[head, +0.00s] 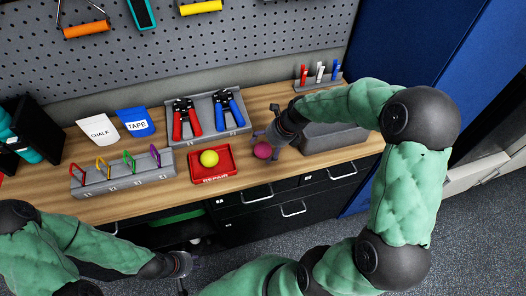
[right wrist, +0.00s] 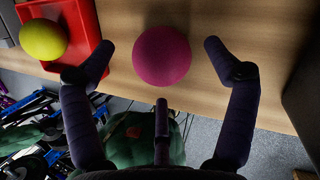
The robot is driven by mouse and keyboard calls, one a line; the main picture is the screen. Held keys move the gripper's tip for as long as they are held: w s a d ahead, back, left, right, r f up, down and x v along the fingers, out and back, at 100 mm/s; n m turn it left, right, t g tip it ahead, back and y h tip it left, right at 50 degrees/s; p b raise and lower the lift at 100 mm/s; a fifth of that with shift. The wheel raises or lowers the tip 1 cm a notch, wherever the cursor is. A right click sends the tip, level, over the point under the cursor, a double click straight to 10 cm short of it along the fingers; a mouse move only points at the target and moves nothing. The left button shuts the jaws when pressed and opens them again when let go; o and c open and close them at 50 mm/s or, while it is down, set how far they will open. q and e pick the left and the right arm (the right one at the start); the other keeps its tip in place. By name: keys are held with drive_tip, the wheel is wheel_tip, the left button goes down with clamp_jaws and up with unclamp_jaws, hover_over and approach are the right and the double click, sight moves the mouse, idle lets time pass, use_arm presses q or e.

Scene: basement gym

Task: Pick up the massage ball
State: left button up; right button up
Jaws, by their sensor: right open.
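A pink ball (head: 262,151), seemingly the massage ball, rests on the wooden bench near its front edge. It also shows in the right wrist view (right wrist: 162,56). My right gripper (head: 265,138) is open at the pink ball. In the right wrist view its fingers are spread on either side of the ball, with gaps between. A yellow ball (head: 209,158) sits in a red tray (head: 226,167) marked REPAIR, to the left; it also shows in the right wrist view (right wrist: 43,40). My left gripper (head: 183,262) is low in front of the drawers, its fingers small and unclear.
A grey bin (head: 325,138) stands close right of my right gripper. Behind are a holder with red and blue hand grips (head: 207,115) and a small rack (head: 319,84). A grey rack with coloured rings (head: 123,181) and chalk and tape bags (head: 99,130) stand left.

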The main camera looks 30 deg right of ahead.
sight(266, 146)
drive_tip(key=b+x, duration=0.1)
drive_tip(key=x, duration=0.2)
drive_tip(key=shift+w+f, duration=0.1)
drive_tip(key=shift+f, duration=0.05)
drive_tip(key=shift+d, duration=0.1)
drive_tip(key=c, duration=1.3)
